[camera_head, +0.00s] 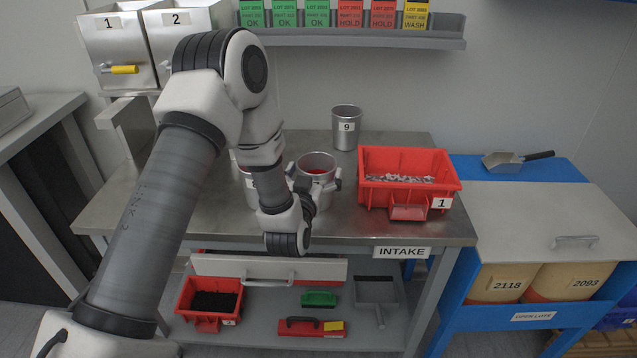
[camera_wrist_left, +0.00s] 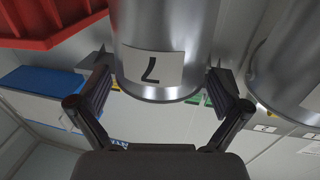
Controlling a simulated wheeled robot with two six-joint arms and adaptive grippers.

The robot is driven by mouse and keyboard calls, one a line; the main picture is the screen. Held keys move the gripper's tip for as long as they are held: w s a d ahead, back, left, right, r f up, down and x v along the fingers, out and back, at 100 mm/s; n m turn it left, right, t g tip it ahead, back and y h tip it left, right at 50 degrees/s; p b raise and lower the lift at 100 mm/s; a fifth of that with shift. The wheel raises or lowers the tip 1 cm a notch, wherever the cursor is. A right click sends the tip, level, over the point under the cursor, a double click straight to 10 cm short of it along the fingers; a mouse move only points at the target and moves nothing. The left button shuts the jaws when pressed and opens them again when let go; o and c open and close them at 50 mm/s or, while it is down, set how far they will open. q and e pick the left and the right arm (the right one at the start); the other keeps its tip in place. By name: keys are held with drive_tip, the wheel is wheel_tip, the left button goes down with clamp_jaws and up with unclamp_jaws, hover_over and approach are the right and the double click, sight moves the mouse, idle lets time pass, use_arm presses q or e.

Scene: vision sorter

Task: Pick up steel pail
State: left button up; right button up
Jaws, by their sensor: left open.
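A steel pail (camera_head: 318,160) with some red inside stands upright on the steel bench in the head view. My left gripper (camera_head: 315,180) is at this pail, one finger on each side of it. In the left wrist view the pail (camera_wrist_left: 165,25) appears upside down with a label that reads 7, between the open fingers of my left gripper (camera_wrist_left: 161,72). Whether the fingers touch its wall I cannot tell. A second pail (camera_head: 248,186) stands just left, partly hidden by my arm; a pail (camera_wrist_left: 290,60) also shows at the right of the left wrist view. My right gripper is out of view.
A red bin (camera_head: 452,186) labelled 1 sits to the right on the bench (camera_head: 345,222). A scoop (camera_head: 505,162) lies on the blue stand. The lower shelf holds a red bin (camera_head: 190,296) and brushes.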

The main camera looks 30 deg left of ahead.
use_arm(q)
drive_tip(key=shift+x, duration=0.75)
drive_tip(key=c, duration=1.3)
drive_tip(key=shift+r, duration=0.15)
